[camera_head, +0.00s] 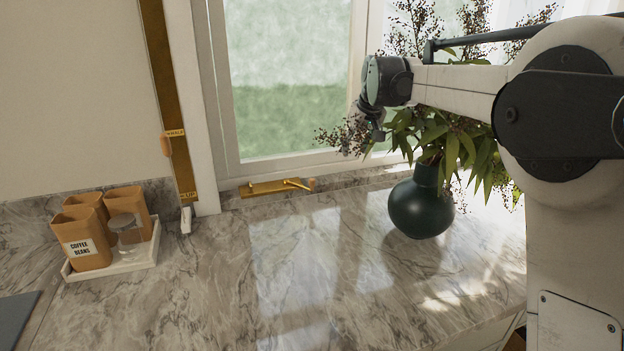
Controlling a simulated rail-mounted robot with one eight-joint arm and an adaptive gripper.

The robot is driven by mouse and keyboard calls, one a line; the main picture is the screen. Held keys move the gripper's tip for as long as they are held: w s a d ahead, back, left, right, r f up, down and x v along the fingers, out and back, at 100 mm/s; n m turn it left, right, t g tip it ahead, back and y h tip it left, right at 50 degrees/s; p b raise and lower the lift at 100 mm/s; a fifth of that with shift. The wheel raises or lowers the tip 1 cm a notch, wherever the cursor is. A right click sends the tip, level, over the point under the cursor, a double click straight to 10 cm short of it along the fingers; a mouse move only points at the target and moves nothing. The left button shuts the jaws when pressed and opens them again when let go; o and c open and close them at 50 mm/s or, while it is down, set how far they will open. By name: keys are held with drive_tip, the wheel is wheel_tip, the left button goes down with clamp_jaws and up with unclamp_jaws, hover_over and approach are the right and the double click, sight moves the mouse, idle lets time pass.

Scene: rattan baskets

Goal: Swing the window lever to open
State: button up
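The brass window lever (297,184) lies along a brass plate at the bottom of the window frame, with a small tan knob at its right end. The window (290,85) stands behind the counter, and its sash looks closed against the frame. My gripper (374,132) hangs at the end of my arm, up and to the right of the lever, in front of the window's right side and the plant. It is small and dark here, and its fingers cannot be made out clearly. It is apart from the lever.
A dark round vase (420,208) with leafy branches stands right of the lever, below my arm. A white tray (142,262) with orange canisters (88,238) and a glass jar (126,232) sits at left. The marble counter (290,275) between them is clear.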

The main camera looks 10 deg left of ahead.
drive_tip(key=w+a+f+n+p, duration=0.1)
drive_tip(key=w+a+f+p, duration=0.15)
drive_tip(key=w+a, duration=0.3)
drive_tip(key=n, duration=0.1)
approach(313, 180)
drive_tip(key=shift+g+y, duration=0.4)
drive_tip(key=p+x, duration=0.1)
drive_tip(key=x, duration=0.2)
drive_tip(key=p+x, duration=0.1)
drive_tip(key=x, duration=0.7)
drive_tip(key=shift+w+d+f+p, duration=0.2)
drive_tip(key=shift+w+p, duration=0.2)
drive_tip(key=shift+w, duration=0.05)
clamp_jaws()
